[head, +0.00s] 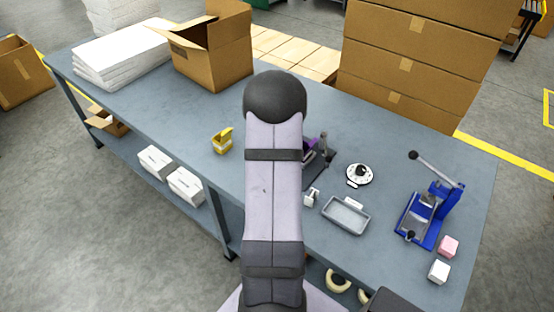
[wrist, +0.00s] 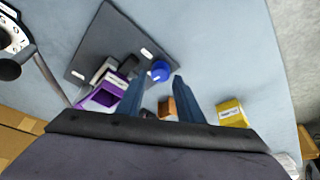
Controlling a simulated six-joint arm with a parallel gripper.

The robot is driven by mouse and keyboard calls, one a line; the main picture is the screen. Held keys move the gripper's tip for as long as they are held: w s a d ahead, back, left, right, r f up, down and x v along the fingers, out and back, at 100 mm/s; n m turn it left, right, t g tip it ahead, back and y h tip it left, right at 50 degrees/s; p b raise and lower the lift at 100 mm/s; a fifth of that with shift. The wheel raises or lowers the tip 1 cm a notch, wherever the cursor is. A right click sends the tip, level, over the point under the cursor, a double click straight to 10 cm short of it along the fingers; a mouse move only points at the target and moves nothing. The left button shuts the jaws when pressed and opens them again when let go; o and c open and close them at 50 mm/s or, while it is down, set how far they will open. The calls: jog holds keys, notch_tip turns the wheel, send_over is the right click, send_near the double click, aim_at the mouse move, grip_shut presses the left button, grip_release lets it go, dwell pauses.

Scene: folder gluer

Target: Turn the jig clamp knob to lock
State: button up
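The jig is a dark plate (wrist: 120,40) with a purple holder (wrist: 104,94) on it in the wrist view. A round blue knob (wrist: 160,71) sits near the plate's edge, and I take it to be the clamp knob. My gripper (wrist: 158,82) is open, its two blue-grey fingers pointing toward the knob. The knob shows between the fingertips; I cannot tell whether they touch it. In the head view my arm covers the gripper, the knob and much of the jig; part of the dark plate (head: 318,168) shows at its right.
A grey lever (wrist: 52,80) rises beside the purple holder. A yellow box (head: 222,141) stands left of my arm. A white round dial (head: 359,174), a grey tray (head: 345,215) and a blue press (head: 428,212) stand to the right. Cartons (head: 420,55) line the back.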

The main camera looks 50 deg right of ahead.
jog(key=shift+x, duration=1.2)
jog(key=shift+c, duration=0.5)
jog(key=c, duration=0.6)
jog(key=shift+c, duration=0.2)
